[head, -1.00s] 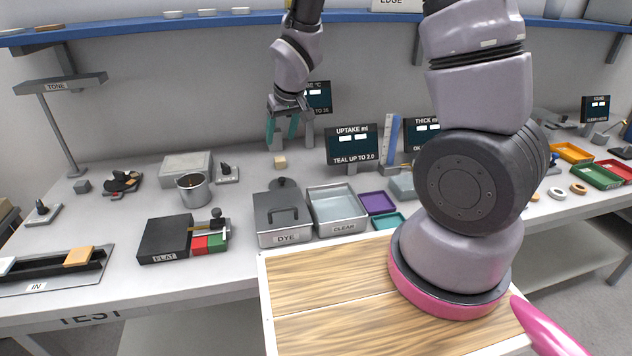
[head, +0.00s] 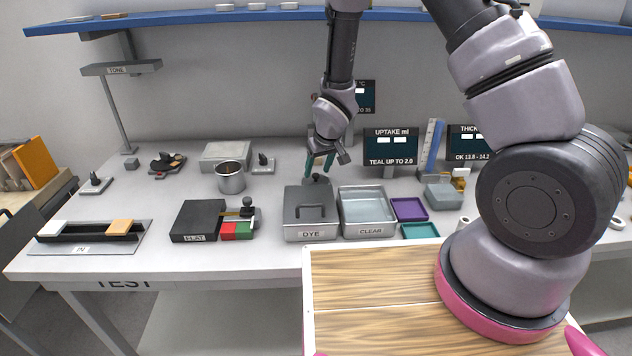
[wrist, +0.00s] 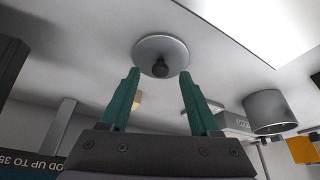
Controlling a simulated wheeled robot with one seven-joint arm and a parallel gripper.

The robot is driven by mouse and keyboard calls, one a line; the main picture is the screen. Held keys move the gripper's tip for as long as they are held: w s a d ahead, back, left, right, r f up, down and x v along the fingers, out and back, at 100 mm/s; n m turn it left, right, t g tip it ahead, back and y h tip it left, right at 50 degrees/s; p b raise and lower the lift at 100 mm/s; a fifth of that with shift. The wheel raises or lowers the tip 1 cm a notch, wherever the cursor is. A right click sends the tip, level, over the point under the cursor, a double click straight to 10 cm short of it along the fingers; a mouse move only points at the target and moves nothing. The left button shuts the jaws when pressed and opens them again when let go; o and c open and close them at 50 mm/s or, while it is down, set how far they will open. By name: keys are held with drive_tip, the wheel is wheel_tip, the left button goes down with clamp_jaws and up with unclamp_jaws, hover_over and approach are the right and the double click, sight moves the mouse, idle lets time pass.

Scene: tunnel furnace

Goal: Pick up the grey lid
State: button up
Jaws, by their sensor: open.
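A round grey lid with a dark ball knob (wrist: 160,68) lies on the bench in the wrist view, seen from above between my fingertips. In the head view its knob (head: 316,178) shows just behind the DYE box, which hides most of the disc. My gripper (head: 319,168), with teal fingers, is open and points down over the knob. In the wrist view my gripper (wrist: 160,75) has one finger on each side of the knob, with clear gaps; contact is not visible.
The DYE box (head: 311,234), with a bar handle on its grey top, stands right in front of the lid. The CLEAR tray (head: 369,230) is beside it. A metal pot (head: 231,182) stands left. Display screens (head: 390,146) stand behind right.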

drive_tip(key=shift+x, duration=1.1)
clamp_jaws()
